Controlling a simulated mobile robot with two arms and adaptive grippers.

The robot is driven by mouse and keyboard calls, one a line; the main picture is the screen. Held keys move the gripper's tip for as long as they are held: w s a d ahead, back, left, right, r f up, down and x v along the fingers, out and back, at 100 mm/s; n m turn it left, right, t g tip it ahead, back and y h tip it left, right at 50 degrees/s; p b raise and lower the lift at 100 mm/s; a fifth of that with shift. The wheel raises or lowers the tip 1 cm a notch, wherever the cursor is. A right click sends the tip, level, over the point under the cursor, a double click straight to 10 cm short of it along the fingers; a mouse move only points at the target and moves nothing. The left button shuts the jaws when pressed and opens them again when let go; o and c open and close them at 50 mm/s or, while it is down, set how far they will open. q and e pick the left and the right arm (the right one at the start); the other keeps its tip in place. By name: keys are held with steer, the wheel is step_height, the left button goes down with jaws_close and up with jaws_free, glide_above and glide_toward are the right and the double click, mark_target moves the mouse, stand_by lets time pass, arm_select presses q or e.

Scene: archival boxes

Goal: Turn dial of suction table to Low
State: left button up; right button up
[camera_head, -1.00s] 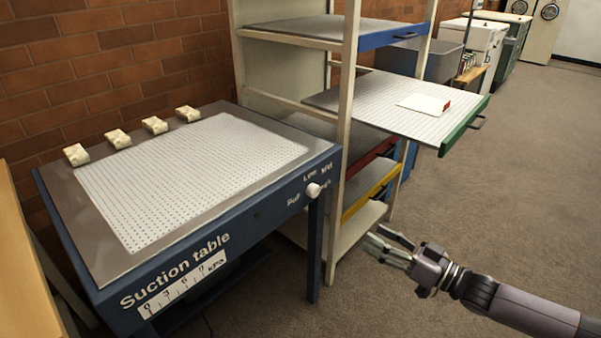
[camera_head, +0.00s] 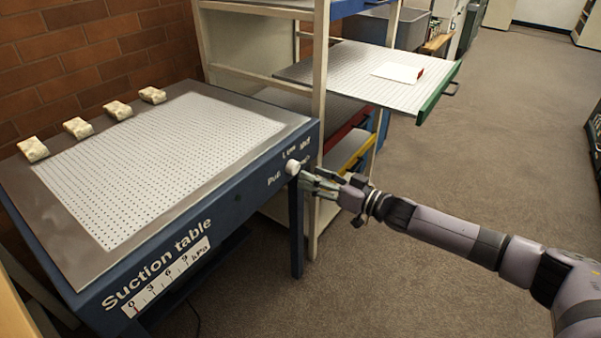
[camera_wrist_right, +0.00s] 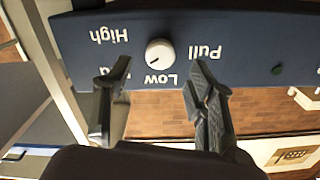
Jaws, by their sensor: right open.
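The blue suction table (camera_head: 225,207) stands at the left in the head view, with a white perforated top. Its white dial (camera_head: 293,167) is on the front panel near the right end. In the right wrist view the dial (camera_wrist_right: 159,53) appears upside down among the labels Pull, Low and High; another label is partly hidden behind a finger. I cannot clearly tell where the dial points. My right gripper (camera_head: 306,182) is open and empty just in front of the dial. In the wrist view its fingers (camera_wrist_right: 157,72) lie either side of the dial, apparently not touching it. My left gripper is not in view.
A shelf rack (camera_head: 319,100) stands right behind the table's right end, near my right gripper. Its green-edged tray (camera_head: 345,72) sticks out, carrying a white card (camera_head: 398,72). Several pale blocks (camera_head: 77,127) line the table's back edge. The floor at right is clear.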

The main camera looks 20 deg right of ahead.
mark_target(296, 170)
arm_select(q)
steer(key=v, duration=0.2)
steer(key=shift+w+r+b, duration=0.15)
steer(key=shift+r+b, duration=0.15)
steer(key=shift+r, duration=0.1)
arm_select(e)
steer(key=x, duration=0.4)
steer(key=shift+w+a, duration=0.3)
steer(key=c, duration=1.1)
steer(key=shift+c, duration=0.2)
steer(key=n+p, duration=0.2)
steer(key=n, duration=0.3)
steer(key=n+p, duration=0.1)
steer(key=n, duration=0.2)
steer(key=shift+n, duration=0.3)
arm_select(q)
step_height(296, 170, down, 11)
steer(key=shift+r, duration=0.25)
arm_select(e)
steer(key=shift+n, duration=1.5)
